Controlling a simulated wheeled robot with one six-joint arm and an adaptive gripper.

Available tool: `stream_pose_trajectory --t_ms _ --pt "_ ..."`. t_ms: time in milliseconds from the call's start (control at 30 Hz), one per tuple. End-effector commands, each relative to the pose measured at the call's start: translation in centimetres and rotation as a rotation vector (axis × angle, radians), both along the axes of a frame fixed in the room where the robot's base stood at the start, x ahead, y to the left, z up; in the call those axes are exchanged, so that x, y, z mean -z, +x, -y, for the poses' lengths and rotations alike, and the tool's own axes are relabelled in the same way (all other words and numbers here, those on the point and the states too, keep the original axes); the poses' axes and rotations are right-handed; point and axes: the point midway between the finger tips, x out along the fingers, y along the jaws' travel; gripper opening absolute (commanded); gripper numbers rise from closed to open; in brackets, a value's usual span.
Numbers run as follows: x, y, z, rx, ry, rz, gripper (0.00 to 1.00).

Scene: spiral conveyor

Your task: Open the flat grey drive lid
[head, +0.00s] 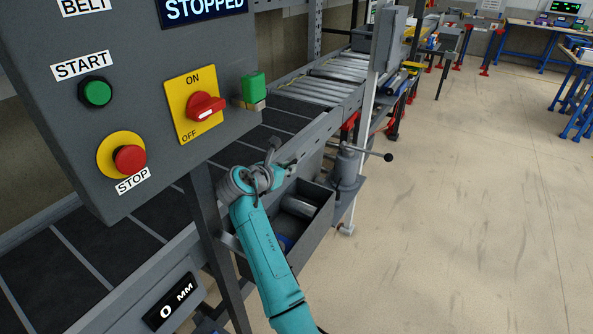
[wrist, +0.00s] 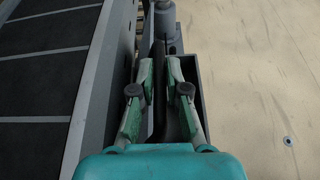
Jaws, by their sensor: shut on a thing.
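My gripper (head: 284,168) is at the left edge of an open dark grey box below the conveyor side; its green-padded fingers (wrist: 160,70) show in the wrist view. Between the fingers stands a thin dark grey plate (wrist: 160,97), seen nearly edge-on, which appears to be the drive lid. The gripper is shut on it. In the head view my gripper and arm hide most of the lid, so its exact angle cannot be told. The drive box (head: 318,222) shows open at the top, with a grey cylinder (head: 298,207) and something blue (head: 286,243) inside.
The belt (head: 95,240) and its side rail run along the left. A control panel (head: 135,100) reading STOPPED hangs close above my arm. A grey post with a ball-ended lever (head: 350,165) stands beyond the box. The floor (head: 450,220) on the right is clear.

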Motion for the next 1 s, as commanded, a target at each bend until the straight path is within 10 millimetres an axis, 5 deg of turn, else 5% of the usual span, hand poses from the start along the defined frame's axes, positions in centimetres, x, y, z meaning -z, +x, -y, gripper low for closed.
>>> stream_pose_trajectory --t_ms 400,433,500,1000 --pt "0.14 -0.01 -0.28 -0.001 0.001 -0.003 0.0" --pt "0.16 -0.01 -0.28 -0.001 0.001 -0.003 0.21" --pt "0.15 -0.02 -0.26 -0.001 0.001 -0.003 0.39" --pt "0.17 -0.02 0.16 0.001 0.0 -0.001 0.39"
